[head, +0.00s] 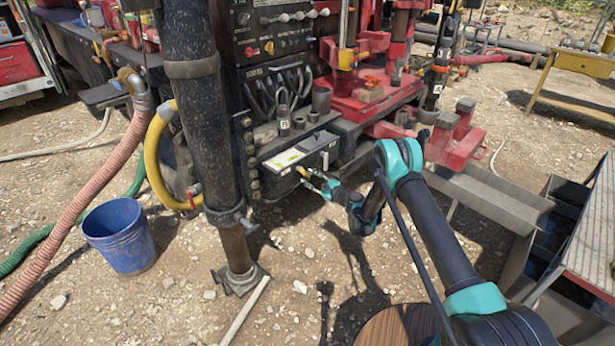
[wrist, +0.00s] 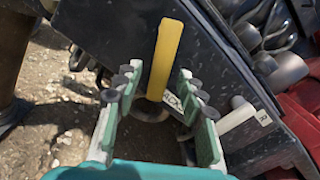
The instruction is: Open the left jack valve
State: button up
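A yellow valve lever (wrist: 165,60) stands between the two fingers of my gripper (wrist: 158,80) in the wrist view. The fingers are apart, with a gap visible on each side of the lever. A partly covered label (wrist: 172,103) with black letters lies beside the lever's base. In the head view my gripper (head: 308,179) is at the front of the rig's low valve panel (head: 300,152), where the yellow lever (head: 302,171) shows small. I cannot read which jack the label names.
A thick black jack leg (head: 195,110) stands left of the panel, with a yellow hose (head: 152,160) beside it. A blue bucket (head: 120,236) is on the gravel. Grey steel beams (head: 490,200) are right of my arm. Gravel in front of the panel is mostly clear.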

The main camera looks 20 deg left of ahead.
grip_shut()
